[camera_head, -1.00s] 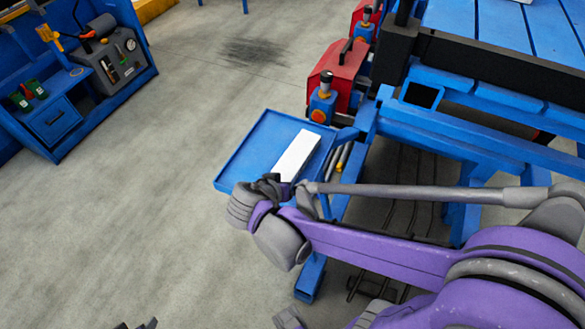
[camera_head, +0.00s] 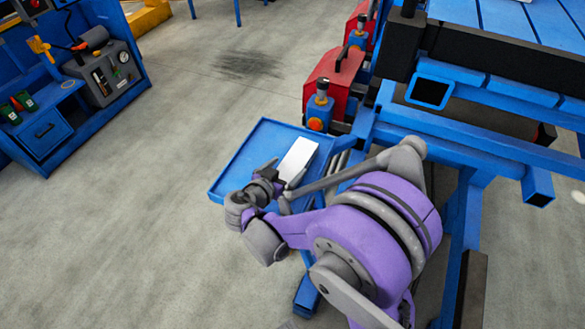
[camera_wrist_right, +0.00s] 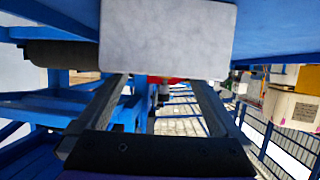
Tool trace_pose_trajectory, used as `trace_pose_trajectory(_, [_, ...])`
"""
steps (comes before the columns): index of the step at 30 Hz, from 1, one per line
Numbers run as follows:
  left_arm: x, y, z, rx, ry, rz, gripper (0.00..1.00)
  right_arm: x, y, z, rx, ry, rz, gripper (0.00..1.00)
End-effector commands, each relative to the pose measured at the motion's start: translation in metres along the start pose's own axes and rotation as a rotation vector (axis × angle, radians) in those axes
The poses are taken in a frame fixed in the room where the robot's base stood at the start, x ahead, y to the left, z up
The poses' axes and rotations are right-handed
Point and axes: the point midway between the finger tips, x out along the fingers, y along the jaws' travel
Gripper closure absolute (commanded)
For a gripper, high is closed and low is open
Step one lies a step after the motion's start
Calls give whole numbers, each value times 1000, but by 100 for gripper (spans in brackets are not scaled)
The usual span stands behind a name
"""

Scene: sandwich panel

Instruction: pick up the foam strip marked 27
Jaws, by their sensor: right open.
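A white foam strip (camera_head: 298,158) lies on a blue tray (camera_head: 232,178) beside the blue frame; I cannot read a number on it. My right gripper (camera_head: 283,175) is at the strip's near end, with its fingers apart. In the right wrist view, the pale end of the strip (camera_wrist_right: 168,38) fills the top middle, just beyond the tips of the open right gripper (camera_wrist_right: 160,80). The strip is about as wide as the gap or a little wider there. I cannot tell whether the fingers touch it. My left gripper does not show.
A red box (camera_head: 332,78) and a blue post with an orange button (camera_head: 318,113) stand behind the tray. A blue slatted table (camera_head: 490,30) is at the upper right. A blue workbench (camera_head: 50,140) stands at the left. The floor between is clear.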

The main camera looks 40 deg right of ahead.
Motion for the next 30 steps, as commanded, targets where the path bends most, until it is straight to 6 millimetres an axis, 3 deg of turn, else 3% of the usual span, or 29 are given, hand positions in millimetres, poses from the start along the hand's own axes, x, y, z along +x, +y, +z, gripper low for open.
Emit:
trace_pose_trajectory(6, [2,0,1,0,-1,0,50,32,2,2,1,0,3,0])
trace_pose_trajectory(15, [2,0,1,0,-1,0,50,37,2,2,0,-1,0,0])
trace_pose_trajectory(27, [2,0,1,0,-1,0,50,36,2,2,0,-1,1,70])
trace_pose_trajectory(30, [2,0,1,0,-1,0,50,36,2,2,0,-1,1,71])
